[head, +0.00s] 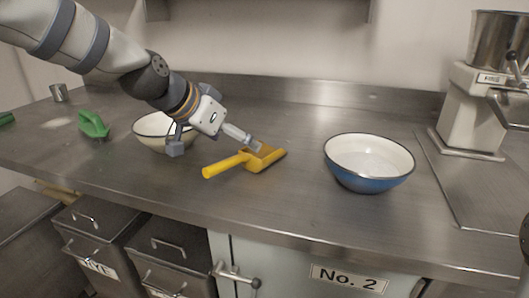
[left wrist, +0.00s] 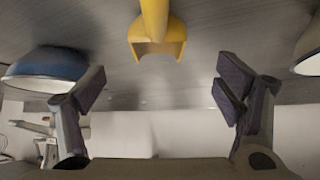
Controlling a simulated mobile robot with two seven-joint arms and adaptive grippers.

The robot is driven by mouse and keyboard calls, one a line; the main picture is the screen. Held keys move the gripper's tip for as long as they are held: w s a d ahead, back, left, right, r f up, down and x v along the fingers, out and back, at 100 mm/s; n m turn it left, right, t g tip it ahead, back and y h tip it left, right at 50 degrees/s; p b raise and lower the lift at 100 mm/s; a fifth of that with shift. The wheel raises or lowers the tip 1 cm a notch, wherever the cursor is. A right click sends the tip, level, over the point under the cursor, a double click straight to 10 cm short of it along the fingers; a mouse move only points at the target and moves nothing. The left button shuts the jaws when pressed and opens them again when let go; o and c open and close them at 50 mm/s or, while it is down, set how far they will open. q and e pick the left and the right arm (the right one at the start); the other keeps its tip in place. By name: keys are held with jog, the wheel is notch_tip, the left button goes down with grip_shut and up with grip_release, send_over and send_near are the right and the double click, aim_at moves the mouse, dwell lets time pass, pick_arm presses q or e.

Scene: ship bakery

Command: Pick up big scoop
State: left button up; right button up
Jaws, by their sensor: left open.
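A yellow scoop (head: 228,165) lies on the steel counter, its handle pointing to the front left and its pan to the back right. My left gripper (head: 216,146) is open above it, one finger left of the handle and the other over the pan. In the left wrist view the scoop (left wrist: 156,32) is at the top middle, beyond the widely parted, empty fingers (left wrist: 161,89). I see no contact with the scoop. A green scoop-like tool (head: 93,125) lies farther left.
A cream bowl (head: 150,124) stands behind the gripper at left. A mixer-like machine (head: 468,110) is at far right. The counter (head: 290,205) is clear in front of the scoop.

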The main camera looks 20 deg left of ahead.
aim_at(248, 159)
pick_arm(q)
jog(key=x, duration=0.3)
jog(key=b+x, duration=0.1)
jog(key=x, duration=0.4)
jog(key=shift+w+d+f, duration=0.1)
jog(key=shift+w+d, duration=0.1)
jog(key=shift+d, duration=0.15)
pick_arm(e)
jog(key=shift+s+f+g, duration=0.5)
jog(key=shift+s+f, duration=0.6)
jog(key=shift+s, duration=0.1)
